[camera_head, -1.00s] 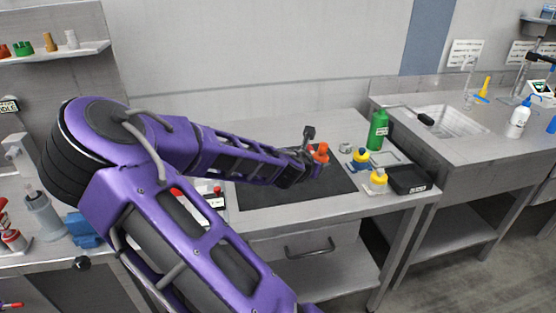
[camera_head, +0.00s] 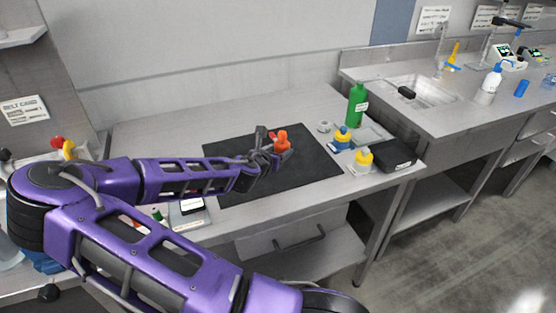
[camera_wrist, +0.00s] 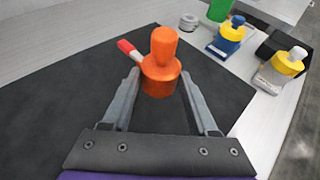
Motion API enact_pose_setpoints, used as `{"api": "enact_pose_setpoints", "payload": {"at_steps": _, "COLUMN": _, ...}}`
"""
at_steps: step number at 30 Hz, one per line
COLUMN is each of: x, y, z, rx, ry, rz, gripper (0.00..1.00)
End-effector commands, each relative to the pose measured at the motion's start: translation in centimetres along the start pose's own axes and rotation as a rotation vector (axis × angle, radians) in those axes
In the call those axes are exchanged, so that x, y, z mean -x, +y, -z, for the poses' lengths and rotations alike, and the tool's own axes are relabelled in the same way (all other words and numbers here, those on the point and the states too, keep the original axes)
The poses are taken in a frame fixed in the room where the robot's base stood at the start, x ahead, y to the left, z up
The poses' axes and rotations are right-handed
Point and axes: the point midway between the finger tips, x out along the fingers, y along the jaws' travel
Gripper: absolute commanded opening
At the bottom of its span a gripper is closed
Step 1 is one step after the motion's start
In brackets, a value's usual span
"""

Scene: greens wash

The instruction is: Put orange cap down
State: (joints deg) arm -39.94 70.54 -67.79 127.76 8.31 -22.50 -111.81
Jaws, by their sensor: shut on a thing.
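The orange cap (camera_head: 282,141) is upright between the fingertips of my gripper (camera_head: 268,152), over the dark mat (camera_head: 225,182). In the wrist view, the orange cap (camera_wrist: 161,62) has a wide round base and a narrower rounded top. The two fingers of my gripper (camera_wrist: 158,88) press on either side of its base. I cannot tell whether its underside touches the mat (camera_wrist: 60,110). A small red-tipped thing (camera_wrist: 128,48) shows just behind and left of the cap.
A green bottle (camera_head: 356,106), a blue bottle with a yellow collar (camera_head: 342,138), a yellow-capped bottle (camera_head: 363,158) and a black tray (camera_head: 394,154) stand right of the mat. The mat's right part is clear.

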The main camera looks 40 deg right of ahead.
Motion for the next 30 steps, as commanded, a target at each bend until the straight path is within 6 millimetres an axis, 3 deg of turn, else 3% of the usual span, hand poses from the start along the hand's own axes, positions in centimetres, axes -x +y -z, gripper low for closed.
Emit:
{"api": "enact_pose_setpoints", "payload": {"at_steps": 6, "x": -1.2, "y": -0.1, "z": 2.8, "rx": 0.002, "ry": 0.001, "rz": 0.0, "gripper": 0.0}}
{"api": "enact_pose_setpoints", "payload": {"at_steps": 17, "x": -1.4, "y": 0.0, "z": 3.3, "rx": 0.001, "ry": 0.0, "rz": 0.0, "gripper": 0.0}}
{"api": "enact_pose_setpoints", "payload": {"at_steps": 18, "x": -1.4, "y": 0.0, "z": 3.3, "rx": 0.001, "ry": 0.001, "rz": 0.0, "gripper": 0.63}}
{"api": "enact_pose_setpoints", "payload": {"at_steps": 23, "x": -1.3, "y": 0.0, "z": 3.3, "rx": 0.001, "ry": 0.001, "rz": 0.0, "gripper": 0.89}}
{"api": "enact_pose_setpoints", "payload": {"at_steps": 30, "x": -1.3, "y": 0.0, "z": 3.2, "rx": 0.0, "ry": 0.001, "rz": 0.0, "gripper": 0.89}}
